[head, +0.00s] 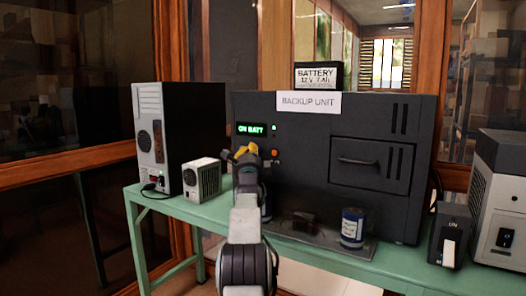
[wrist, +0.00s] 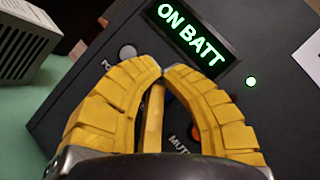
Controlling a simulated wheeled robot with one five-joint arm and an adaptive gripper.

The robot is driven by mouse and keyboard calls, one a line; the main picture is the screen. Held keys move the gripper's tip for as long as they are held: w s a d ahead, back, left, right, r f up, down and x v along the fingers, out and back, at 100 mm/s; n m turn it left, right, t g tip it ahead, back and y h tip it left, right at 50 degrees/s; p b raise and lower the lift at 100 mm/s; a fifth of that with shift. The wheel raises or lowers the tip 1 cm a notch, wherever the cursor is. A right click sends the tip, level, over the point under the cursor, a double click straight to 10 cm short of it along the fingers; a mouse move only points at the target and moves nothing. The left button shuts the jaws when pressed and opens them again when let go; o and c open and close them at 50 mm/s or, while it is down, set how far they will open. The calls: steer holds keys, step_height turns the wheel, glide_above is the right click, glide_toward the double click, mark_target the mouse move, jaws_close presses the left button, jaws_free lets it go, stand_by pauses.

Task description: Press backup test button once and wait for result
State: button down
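The black backup unit (head: 330,190) stands on the green bench with a paper "BACKUP UNIT" sign on top. Its display (head: 250,128) glows green and reads "ON BATT", also legible in the wrist view (wrist: 190,35). A small green light (wrist: 251,82) is lit beside it. A grey round button (wrist: 127,52) with a label starting "PO" and an orange button (head: 275,153) near a "MUT…" label show. No button labelled test is readable; my fingers hide part of the panel. My gripper (wrist: 162,72) has its yellow fingertips together, in front of the panel; contact cannot be told.
A computer tower (head: 160,140) and a small white box (head: 202,178) stand left of the unit. A blue can (head: 353,228) stands in front of it. A switch box (head: 449,236) and a grey machine (head: 500,215) are at right. A battery (head: 319,75) sits on top.

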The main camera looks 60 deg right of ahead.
steer(key=shift+d, duration=0.15)
steer(key=shift+d+p, duration=0.85)
steer(key=shift+p, duration=0.45)
stand_by(2.5)
steer(key=shift+a+b, duration=0.2)
steer(key=shift+b, duration=0.2)
steer(key=shift+a+b, duration=0.65)
steer(key=shift+b, duration=0.3)
steer(key=shift+r, duration=0.1)
stand_by(0.4)
